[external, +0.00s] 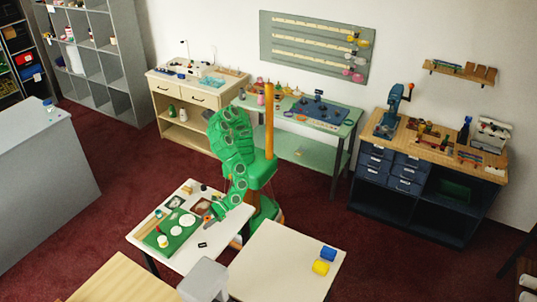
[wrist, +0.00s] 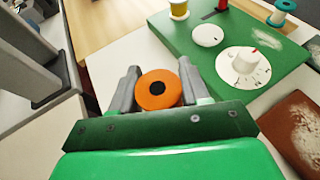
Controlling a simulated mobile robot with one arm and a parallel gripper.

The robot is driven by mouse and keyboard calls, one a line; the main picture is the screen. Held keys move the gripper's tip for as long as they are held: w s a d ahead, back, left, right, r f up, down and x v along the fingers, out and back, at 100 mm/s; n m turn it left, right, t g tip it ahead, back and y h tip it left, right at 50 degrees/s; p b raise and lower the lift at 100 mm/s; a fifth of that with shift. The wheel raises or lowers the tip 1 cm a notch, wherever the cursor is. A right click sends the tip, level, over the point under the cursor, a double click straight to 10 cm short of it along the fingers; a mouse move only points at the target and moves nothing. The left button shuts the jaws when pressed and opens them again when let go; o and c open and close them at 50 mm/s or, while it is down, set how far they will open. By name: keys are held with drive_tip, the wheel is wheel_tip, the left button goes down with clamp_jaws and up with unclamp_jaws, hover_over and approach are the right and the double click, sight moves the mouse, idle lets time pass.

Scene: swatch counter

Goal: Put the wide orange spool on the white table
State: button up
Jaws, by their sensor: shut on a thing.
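The wide orange spool (wrist: 148,100), with a dark centre hole, sits between the two grey fingers of my gripper (wrist: 158,85) in the wrist view. The fingers are shut on its sides. In the external view my gripper (external: 209,221) is over the right part of a white-topped table (external: 178,262) that carries a green board. I cannot tell whether the spool touches the tabletop. A second pale-topped table (external: 262,262) stands to the right, with a blue spool (external: 328,254) and a yellow spool (external: 320,267) near its right edge.
The green board (wrist: 185,38) holds white discs and small spools. A brown tray (wrist: 296,125) lies at the right in the wrist view. A grey box-like block (external: 204,279) stands in front, between the tables. The second table's middle is bare.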

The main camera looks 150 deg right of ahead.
sight(210, 235)
drive_tip(key=shift+s+a+f, duration=0.2)
drive_tip(key=shift+s+a, duration=0.2)
drive_tip(key=shift+s+f, duration=0.1)
drive_tip(key=shift+f, duration=3.9)
drive_tip(key=shift+f, duration=0.1)
drive_tip(key=o, duration=1.1)
drive_tip(key=shift+v, duration=6)
drive_tip(key=shift+a, duration=0.1)
